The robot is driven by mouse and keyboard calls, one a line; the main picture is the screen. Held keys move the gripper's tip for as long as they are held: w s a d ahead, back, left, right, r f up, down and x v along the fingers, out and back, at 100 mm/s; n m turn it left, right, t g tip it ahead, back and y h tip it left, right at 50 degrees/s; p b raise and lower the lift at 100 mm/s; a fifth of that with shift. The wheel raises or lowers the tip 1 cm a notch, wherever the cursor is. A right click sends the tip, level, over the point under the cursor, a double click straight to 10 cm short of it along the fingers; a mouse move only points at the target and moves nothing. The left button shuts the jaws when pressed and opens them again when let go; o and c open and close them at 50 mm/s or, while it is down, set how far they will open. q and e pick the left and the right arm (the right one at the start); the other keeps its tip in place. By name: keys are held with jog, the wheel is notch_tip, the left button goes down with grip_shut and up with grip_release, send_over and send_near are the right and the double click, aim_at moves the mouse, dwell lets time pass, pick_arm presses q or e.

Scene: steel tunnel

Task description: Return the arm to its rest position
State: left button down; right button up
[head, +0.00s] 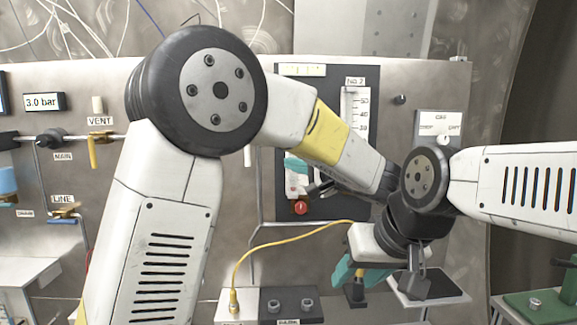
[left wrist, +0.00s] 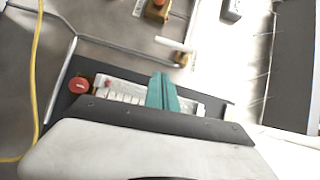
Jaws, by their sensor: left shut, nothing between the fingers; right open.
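My left arm (head: 165,210) rises from the lower left, bends at a large black joint and reaches right across the panel. Its left gripper (head: 297,164) has teal fingertips, partly hidden behind my own arm, in front of the dark instrument panel (head: 290,100). In the left wrist view the left gripper (left wrist: 162,92) is shut, its two teal fingers together with nothing between them. My right arm (head: 520,180) comes in from the right and bends down. Its right gripper (head: 360,274) is open and empty, pointing down and left near the lower middle.
A red knob (head: 301,207) sits just below the left gripper. A yellow cable (head: 265,245) arcs up from a plug on a low box (head: 258,306). A yellow VENT handle (head: 93,152) and LINE valve (head: 66,211) are on the left. A gas switch box (head: 432,124) is behind the right arm.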

pick_arm(q)
jog(key=s+a+f+n+g+h, duration=0.1)
jog(key=s+a+f+g, duration=0.25)
jog(key=a, duration=0.35)
jog(key=s+a+f+n+g+h, duration=0.1)
jog(key=s+a+f+n+g, duration=0.15)
jog(key=s+a, duration=0.35)
jog(key=s+a+f+n+g+h, duration=0.1)
jog(key=s+a+f+g+h, duration=0.2)
jog(key=a, duration=0.5)
jog(key=s+f+n+h, duration=0.2)
jog(key=s+h, duration=0.1)
jog(key=s, duration=0.4)
jog(key=s+d+f+n+h, duration=0.1)
jog(key=s+f+n+h, duration=0.1)
jog(key=s, duration=0.5)
jog(key=shift+d+f+n+t+h, duration=0.2)
jog(key=shift+n+t+h, duration=0.2)
jog(key=shift+n+h, duration=0.45)
